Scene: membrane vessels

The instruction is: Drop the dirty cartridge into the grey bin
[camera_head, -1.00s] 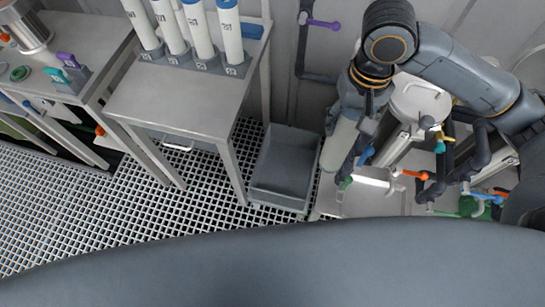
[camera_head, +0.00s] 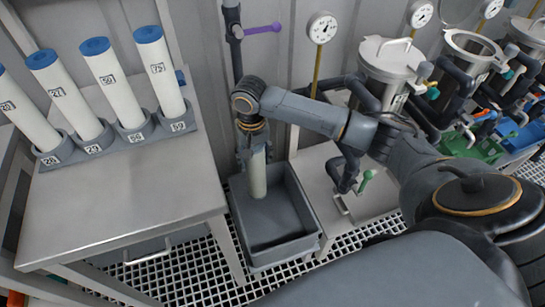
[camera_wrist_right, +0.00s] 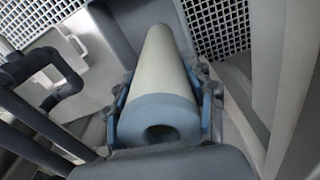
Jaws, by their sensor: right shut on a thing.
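The dirty cartridge (camera_head: 258,176) is a dull beige cylinder. It hangs nearly upright from my right gripper (camera_head: 253,146), its lower end over or inside the grey bin (camera_head: 295,195). In the right wrist view the cartridge (camera_wrist_right: 158,68) has a blue-grey end cap with a round hole, and the fingers of my right gripper (camera_wrist_right: 165,105) are shut around it near that cap. The grey bin is an open rectangular tub on the grating floor; no other thing shows in it. Whether the cartridge touches the bin's floor I cannot tell. My left gripper is not in view.
A grey table (camera_head: 125,200) at left bears several clean white cartridges (camera_head: 114,86) with blue caps in numbered holders. A metal platform (camera_head: 345,196) with pipes and a green-handled valve stands right of the bin. Steel vessels (camera_head: 390,60) line the wall.

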